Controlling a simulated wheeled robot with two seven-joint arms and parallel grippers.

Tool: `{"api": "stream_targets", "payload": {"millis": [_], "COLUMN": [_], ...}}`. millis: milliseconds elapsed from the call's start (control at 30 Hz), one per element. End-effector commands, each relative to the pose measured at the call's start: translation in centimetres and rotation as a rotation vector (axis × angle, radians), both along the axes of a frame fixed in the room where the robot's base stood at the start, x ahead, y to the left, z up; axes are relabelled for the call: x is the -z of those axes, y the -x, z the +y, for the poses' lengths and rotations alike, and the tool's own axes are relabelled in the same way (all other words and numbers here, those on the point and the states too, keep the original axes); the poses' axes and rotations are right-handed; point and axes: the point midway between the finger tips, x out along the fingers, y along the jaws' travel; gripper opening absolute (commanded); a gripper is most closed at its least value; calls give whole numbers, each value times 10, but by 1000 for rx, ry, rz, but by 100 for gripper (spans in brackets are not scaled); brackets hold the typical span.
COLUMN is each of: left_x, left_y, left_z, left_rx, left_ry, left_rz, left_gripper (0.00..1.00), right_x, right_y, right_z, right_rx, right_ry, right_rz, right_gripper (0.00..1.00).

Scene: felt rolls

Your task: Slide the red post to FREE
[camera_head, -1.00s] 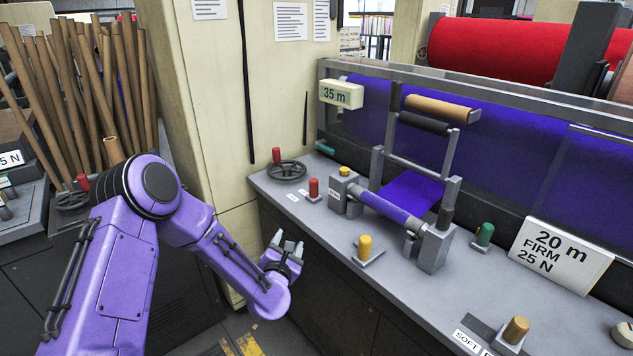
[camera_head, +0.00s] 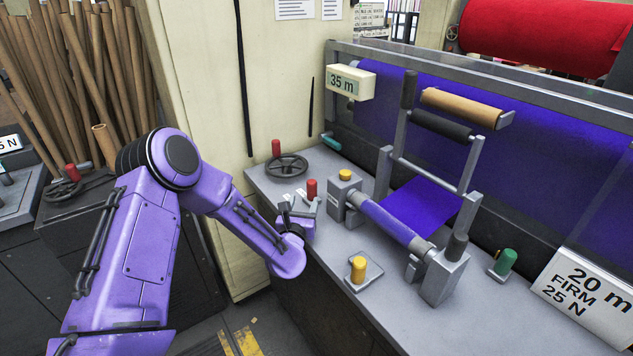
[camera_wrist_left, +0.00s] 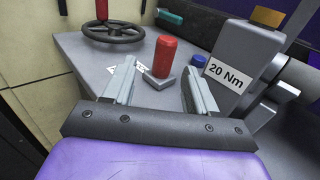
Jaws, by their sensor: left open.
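The red post (camera_head: 312,189) is a short upright cylinder on a small grey base on the grey bench, close to its left front edge. It also shows in the left wrist view (camera_wrist_left: 165,57), just beyond and between the fingertips. Two small white labels lie beside it; their words are too small to read. My left gripper (camera_head: 298,204) is open and empty at the bench edge, on the near side of the post. In the left wrist view its fingers (camera_wrist_left: 158,82) spread to either side of the post's near side. My right gripper is not in view.
A handwheel (camera_head: 287,165) with a red knob stands behind the post. A grey block with a yellow cap (camera_head: 345,175) and the purple felt roller (camera_head: 393,220) stand to the right. A yellow post (camera_head: 358,270) is nearer. A cream pillar rises at left.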

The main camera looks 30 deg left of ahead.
Motion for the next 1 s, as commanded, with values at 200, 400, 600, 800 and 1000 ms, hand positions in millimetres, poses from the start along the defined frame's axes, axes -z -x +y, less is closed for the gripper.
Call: {"api": "stream_targets", "payload": {"millis": [200,400,600,800,1000], "left_x": [-3,-1,0,0,0], "left_y": [-52,-81,-88,-88,-87], "left_z": [10,23,28,28,28], "left_rx": [13,13,11,10,10], "left_ry": [-3,-2,0,-1,-1], "left_rz": [0,1,1,1,1], "left_gripper": [57,57,57,44,0], "right_x": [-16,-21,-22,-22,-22], "right_y": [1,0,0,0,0], "right_z": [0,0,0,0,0], "right_rx": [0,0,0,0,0], "right_ry": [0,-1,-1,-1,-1], "right_rz": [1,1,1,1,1], "right_gripper": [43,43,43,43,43]}}
